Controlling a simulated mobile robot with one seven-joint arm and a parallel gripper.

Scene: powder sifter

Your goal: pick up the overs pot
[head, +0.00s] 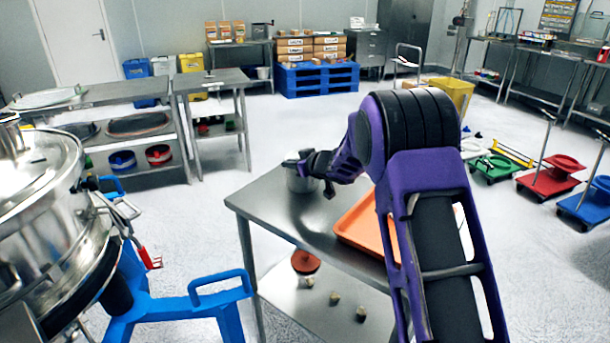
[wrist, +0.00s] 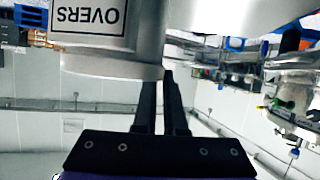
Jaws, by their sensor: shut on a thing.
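The overs pot (head: 301,184) is a small metal pot at the far left end of the steel table (head: 262,200) in the head view. In the wrist view the pot (wrist: 100,68) fills the upper left, upside down in the picture, with a white label reading OVERS. My gripper (head: 302,164) is at the top of the pot. In the wrist view my gripper (wrist: 168,78) has its dark fingers close together at the pot's rim, shut on it. The exact contact is partly hidden. I cannot tell whether the pot's base touches the table.
An orange tray (head: 362,228) lies on the table right of the pot, partly behind my arm. A large steel sifter (head: 50,215) on a blue frame (head: 180,308) stands at the left. Small items sit on the lower shelf (head: 285,285).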

